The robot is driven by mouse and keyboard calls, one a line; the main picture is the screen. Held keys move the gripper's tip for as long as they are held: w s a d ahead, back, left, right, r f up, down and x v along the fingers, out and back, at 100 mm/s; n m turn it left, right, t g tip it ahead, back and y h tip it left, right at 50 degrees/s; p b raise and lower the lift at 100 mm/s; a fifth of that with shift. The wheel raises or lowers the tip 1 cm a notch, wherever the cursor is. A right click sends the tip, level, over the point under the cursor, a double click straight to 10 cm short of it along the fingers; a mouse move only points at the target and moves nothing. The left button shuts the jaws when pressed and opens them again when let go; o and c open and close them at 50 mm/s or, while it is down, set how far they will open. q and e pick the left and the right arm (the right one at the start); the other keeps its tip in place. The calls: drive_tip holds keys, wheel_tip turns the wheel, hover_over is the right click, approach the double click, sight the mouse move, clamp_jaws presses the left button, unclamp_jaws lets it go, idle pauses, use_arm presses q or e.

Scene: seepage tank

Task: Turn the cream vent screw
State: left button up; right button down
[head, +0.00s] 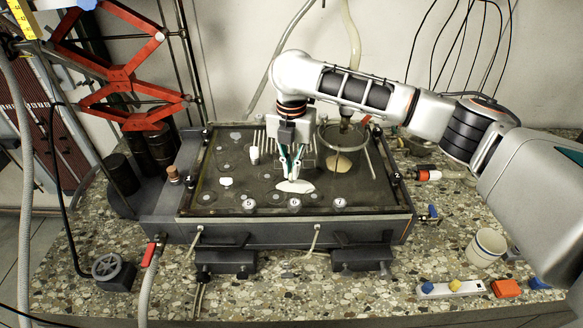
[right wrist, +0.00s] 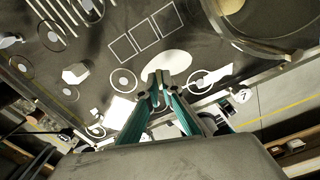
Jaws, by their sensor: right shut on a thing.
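My right gripper (head: 291,177) points down into the dark tank (head: 365,229), its fingertips low over a pale oval patch (head: 300,187). In the right wrist view the fingertips (right wrist: 165,82) are close together in front of the same oval (right wrist: 170,63). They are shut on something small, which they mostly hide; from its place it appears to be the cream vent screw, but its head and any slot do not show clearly. My left gripper is in neither view.
A white upright piece (head: 254,154) and a white block (head: 226,182) stand left of my gripper. A glass cylinder (head: 343,150) stands close on the right. Numbered white discs (head: 295,203) line the front. A white cup (head: 485,247) is on the counter at right.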

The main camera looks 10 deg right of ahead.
drive_tip(key=c, duration=2.2)
unclamp_jaws()
drive_tip(key=shift+c, duration=0.2)
wheel_tip(320, 180, up, 12)
